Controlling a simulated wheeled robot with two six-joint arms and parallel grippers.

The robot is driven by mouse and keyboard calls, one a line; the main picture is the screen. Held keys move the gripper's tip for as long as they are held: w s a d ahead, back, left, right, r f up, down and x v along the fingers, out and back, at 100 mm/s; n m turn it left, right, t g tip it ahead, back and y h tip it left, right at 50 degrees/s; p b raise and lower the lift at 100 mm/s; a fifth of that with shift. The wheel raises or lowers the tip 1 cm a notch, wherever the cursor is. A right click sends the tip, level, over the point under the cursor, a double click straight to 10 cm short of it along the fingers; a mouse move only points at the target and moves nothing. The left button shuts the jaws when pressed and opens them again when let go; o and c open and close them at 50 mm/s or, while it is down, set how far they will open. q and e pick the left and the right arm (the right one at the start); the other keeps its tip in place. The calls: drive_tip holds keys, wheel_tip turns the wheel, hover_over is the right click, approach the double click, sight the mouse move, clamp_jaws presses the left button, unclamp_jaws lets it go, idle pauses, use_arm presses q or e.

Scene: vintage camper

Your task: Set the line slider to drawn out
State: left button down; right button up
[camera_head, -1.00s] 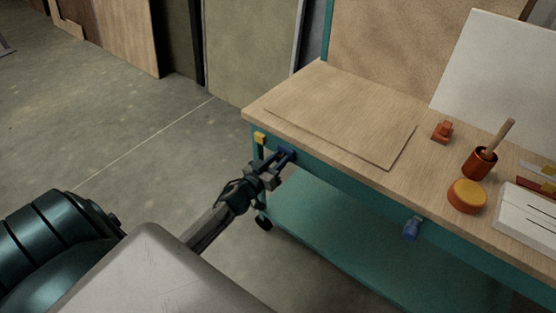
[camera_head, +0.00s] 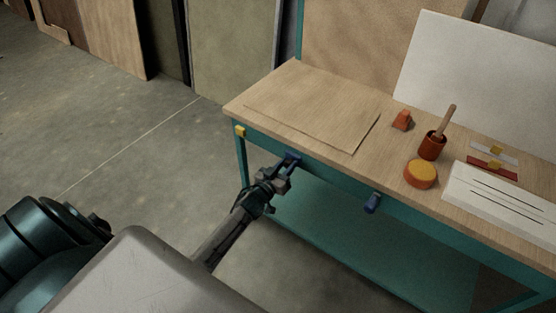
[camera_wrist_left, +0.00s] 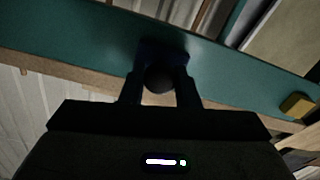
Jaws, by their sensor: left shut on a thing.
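A dark blue piece (camera_head: 292,157), which looks like the line slider, sits on the teal front edge of the workbench. My left gripper (camera_head: 287,166) is shut on it. In the left wrist view the blue piece (camera_wrist_left: 162,52) shows dimly with a dark round knob (camera_wrist_left: 159,80) between my fingers. A yellow block (camera_head: 240,131) is on the same front edge near the left corner, well left of my gripper; the wrist view shows it at the right (camera_wrist_left: 297,105). My right gripper is out of view.
The wooden bench top (camera_head: 290,90) carries a thin board (camera_head: 315,117), an orange block (camera_head: 402,120), a copper pot with a wooden handle (camera_head: 432,146), an orange-yellow round tin (camera_head: 421,174) and a white lined block (camera_head: 500,195). Bare concrete floor lies left of the bench.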

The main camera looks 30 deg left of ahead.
use_arm(q)
drive_tip(key=p, duration=0.2)
approach(328, 174)
drive_tip(key=w, duration=0.5)
drive_tip(key=shift+d+r, duration=0.1)
drive_tip(key=shift+d, duration=0.2)
drive_tip(key=c, duration=1.1)
unclamp_jaws()
drive_tip(key=s, duration=1)
drive_tip(key=shift+s+a+b, duration=0.35)
drive_tip(key=shift+s+a, duration=0.05)
drive_tip(key=shift+a, duration=0.05)
